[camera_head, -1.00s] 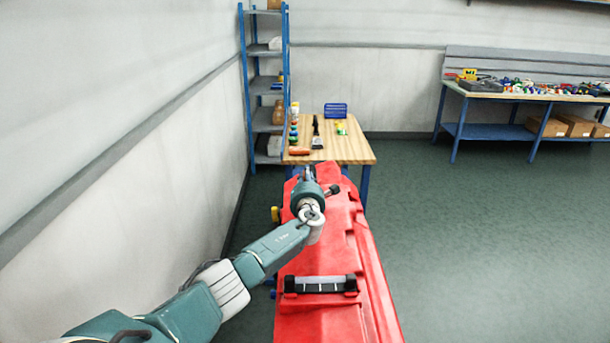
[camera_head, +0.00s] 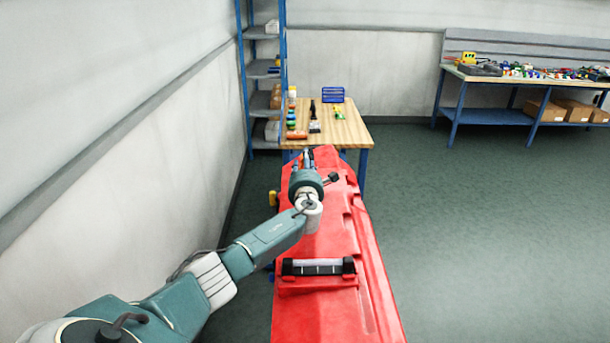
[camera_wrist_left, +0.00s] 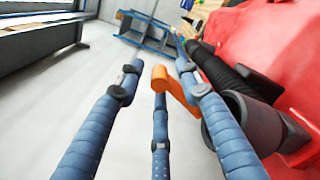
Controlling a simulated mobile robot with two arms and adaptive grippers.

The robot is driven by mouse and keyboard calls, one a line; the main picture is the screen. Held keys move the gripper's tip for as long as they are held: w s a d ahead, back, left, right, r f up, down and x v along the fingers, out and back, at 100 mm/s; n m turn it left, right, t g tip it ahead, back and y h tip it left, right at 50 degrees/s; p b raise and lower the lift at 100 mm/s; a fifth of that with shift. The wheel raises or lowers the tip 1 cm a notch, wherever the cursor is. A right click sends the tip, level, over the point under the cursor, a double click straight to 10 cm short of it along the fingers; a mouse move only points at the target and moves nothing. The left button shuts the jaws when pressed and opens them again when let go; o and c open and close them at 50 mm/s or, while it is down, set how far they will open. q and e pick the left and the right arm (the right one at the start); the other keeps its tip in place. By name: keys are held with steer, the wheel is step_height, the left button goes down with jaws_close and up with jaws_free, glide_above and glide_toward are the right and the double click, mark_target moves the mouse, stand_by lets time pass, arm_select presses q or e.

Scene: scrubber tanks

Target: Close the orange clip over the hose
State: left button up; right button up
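In the left wrist view the orange clip (camera_wrist_left: 175,90) stands out from the side of the red machine, beside the hose. The hose (camera_wrist_left: 228,72) is black and ribbed and runs into a wide dark cuff (camera_wrist_left: 245,118). The clip appears to stand open, away from the hose. My left gripper (camera_wrist_left: 158,75) has its fingers spread, with the clip between the middle and right fingers. Whether any finger touches it I cannot tell. In the head view my left gripper (camera_head: 307,158) is over the far end of the red machine (camera_head: 335,240); clip and hose are hidden there. My right gripper is not in view.
A wooden table (camera_head: 345,133) with small items and a blue basket (camera_head: 333,94) stands just beyond the machine. A blue shelf rack (camera_head: 262,70) stands behind it at the left. The wall is close on the left; open floor (camera_head: 480,220) lies right.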

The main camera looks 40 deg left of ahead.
arm_select(q)
steer(key=v, duration=0.9)
steer(key=shift+s+d, duration=0.15)
steer(key=shift+s, duration=0.15)
steer(key=shift+r, duration=0.1)
